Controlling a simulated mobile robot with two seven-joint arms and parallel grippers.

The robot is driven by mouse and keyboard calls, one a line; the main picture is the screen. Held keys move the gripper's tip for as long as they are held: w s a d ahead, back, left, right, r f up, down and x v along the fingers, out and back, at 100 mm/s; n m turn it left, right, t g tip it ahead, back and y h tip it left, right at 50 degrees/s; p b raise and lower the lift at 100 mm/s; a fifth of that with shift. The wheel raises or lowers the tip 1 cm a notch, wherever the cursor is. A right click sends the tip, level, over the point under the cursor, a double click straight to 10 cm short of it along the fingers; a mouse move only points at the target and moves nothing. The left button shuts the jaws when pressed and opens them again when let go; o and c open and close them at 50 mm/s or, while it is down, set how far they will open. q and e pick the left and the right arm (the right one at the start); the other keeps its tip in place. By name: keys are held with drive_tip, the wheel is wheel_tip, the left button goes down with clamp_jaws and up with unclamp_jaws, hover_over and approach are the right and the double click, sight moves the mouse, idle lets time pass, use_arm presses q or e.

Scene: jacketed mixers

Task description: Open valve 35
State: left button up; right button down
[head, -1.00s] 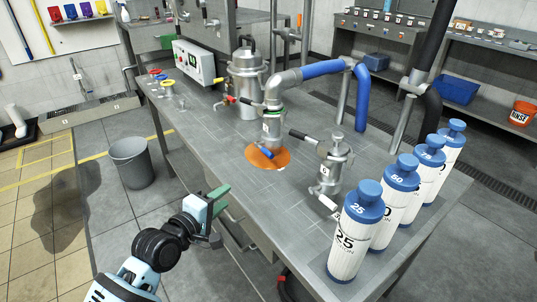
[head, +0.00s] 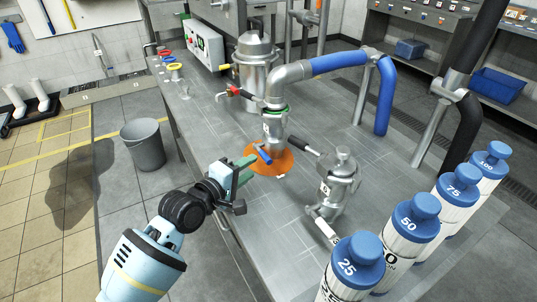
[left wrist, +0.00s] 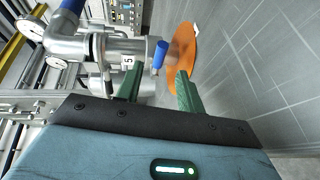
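A steel valve body (head: 272,128) hangs at the end of the elbow pipe, with a small blue handle (head: 262,154) at its lower end. It carries a white tag whose full number I cannot read; in the left wrist view the tag (left wrist: 127,66) seems to end in 5. The blue handle (left wrist: 160,56) lies ahead of and between the fingers in that view. My left gripper (head: 246,171) is open and empty, its green fingers pointing at the handle, close to it; I cannot tell whether they touch. My right gripper is out of view.
An orange disc (head: 281,163) lies on the steel bench under the valve. A small steel vessel (head: 339,180) with lever handles stands to the right. Several white bottles with blue caps (head: 356,259) line the front right. A grey bucket (head: 144,145) stands on the floor.

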sight(266, 155)
use_arm(q)
drive_tip(key=shift+b+x, duration=0.65)
drive_tip(key=shift+x, duration=3.25)
drive_tip(key=shift+c, duration=0.2)
clamp_jaws()
